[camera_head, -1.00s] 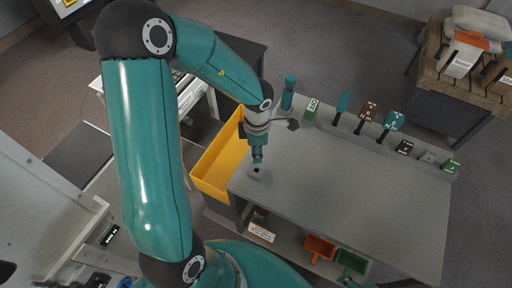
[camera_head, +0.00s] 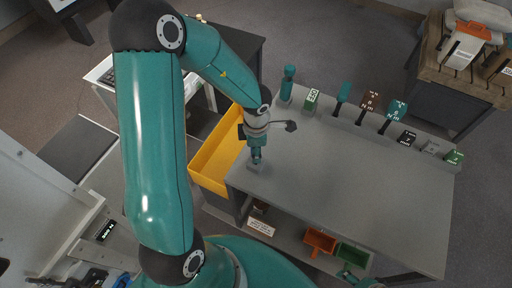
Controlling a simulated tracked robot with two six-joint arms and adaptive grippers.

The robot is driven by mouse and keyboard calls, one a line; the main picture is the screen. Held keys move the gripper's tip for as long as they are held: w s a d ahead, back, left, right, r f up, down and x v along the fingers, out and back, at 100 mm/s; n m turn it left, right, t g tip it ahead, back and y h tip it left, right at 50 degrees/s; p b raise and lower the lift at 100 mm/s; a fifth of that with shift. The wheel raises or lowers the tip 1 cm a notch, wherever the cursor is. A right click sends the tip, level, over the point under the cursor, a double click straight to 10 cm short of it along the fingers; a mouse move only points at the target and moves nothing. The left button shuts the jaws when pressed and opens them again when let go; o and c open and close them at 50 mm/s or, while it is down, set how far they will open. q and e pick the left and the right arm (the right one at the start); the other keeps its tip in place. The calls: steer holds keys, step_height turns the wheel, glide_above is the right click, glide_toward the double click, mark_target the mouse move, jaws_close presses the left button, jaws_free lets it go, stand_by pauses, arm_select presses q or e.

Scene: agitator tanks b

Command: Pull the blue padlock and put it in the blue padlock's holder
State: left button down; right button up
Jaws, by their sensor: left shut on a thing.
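My left gripper (camera_head: 256,161) is at the near left corner of the grey bench top, pointing down. It is shut on a small greyish thing (camera_head: 256,168) low at the bench surface. The fingers hide most of this thing, so I cannot tell whether it is the blue padlock. No blue padlock or holder is clearly recognisable elsewhere. My right gripper is not clearly in view.
The grey bench (camera_head: 340,185) is mostly bare, with a back row of labelled blocks (camera_head: 370,100) and teal-handled tools. A yellow bin (camera_head: 215,160) adjoins its left side. Orange (camera_head: 320,242) and green (camera_head: 352,256) bins sit below. A wooden crate (camera_head: 465,75) stands far right.

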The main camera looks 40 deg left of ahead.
stand_by(0.7)
arm_select(q)
steer(key=shift+p, duration=0.6)
stand_by(0.4)
steer(key=shift+p, duration=0.55)
steer(key=shift+f, duration=0.3)
steer(key=shift+f+b, duration=0.75)
steer(key=shift+f, duration=0.75)
steer(key=c, duration=0.6)
jaws_free()
steer(key=shift+r, duration=0.1)
